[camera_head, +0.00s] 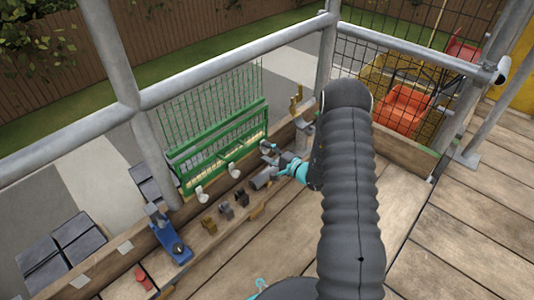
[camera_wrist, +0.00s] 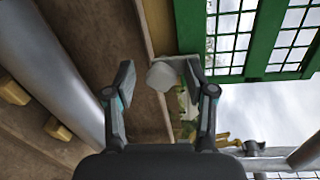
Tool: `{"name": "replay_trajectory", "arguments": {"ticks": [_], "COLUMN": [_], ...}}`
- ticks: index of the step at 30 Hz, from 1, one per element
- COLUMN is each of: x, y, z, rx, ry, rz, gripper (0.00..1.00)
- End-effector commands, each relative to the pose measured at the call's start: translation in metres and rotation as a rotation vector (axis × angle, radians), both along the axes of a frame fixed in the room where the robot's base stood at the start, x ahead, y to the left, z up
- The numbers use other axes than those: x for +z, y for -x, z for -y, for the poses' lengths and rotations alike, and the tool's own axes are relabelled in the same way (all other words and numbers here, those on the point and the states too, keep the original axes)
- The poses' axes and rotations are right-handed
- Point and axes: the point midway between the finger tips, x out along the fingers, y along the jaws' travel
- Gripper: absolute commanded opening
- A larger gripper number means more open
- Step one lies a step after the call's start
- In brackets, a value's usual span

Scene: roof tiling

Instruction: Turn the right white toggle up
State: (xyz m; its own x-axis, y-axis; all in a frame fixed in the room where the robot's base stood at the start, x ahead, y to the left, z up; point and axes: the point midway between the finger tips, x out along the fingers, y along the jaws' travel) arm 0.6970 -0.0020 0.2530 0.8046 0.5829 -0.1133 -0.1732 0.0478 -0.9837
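A green frame (camera_head: 187,182) with a wire grid stands along the low wooden wall. Two white toggles hang from its lower edge in the head view, a left one (camera_head: 201,194) and a right one (camera_head: 234,170). My gripper (camera_head: 264,162) is just to the right of the right one. In the wrist view my gripper (camera_wrist: 159,76) is open. A pale white knob (camera_wrist: 162,76) shows between its fingers, closer to the right finger. A gap shows on the left; contact on the right is unclear. I cannot tell which toggle this is.
A blue tool (camera_head: 173,242) and several small brown and dark blocks (camera_head: 227,211) line the wooden ledge. A grey post (camera_head: 140,140) and a rail stand at the left. A red seat (camera_head: 405,107) is behind mesh. Open plank floor (camera_head: 455,225) lies at the right.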

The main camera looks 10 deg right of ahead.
Motion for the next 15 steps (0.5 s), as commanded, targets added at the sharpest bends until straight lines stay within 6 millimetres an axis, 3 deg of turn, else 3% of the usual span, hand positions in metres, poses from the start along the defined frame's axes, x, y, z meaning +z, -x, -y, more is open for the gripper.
{"name": "replay_trajectory", "arguments": {"ticks": [8,15], "x": [0.001,0.006], "y": [0.005,0.036], "z": [0.005,0.028], "rx": [-0.004,-0.005], "ry": [-0.001,-0.001], "rz": [0.000,0.000], "gripper": [0.55,0.55]}}
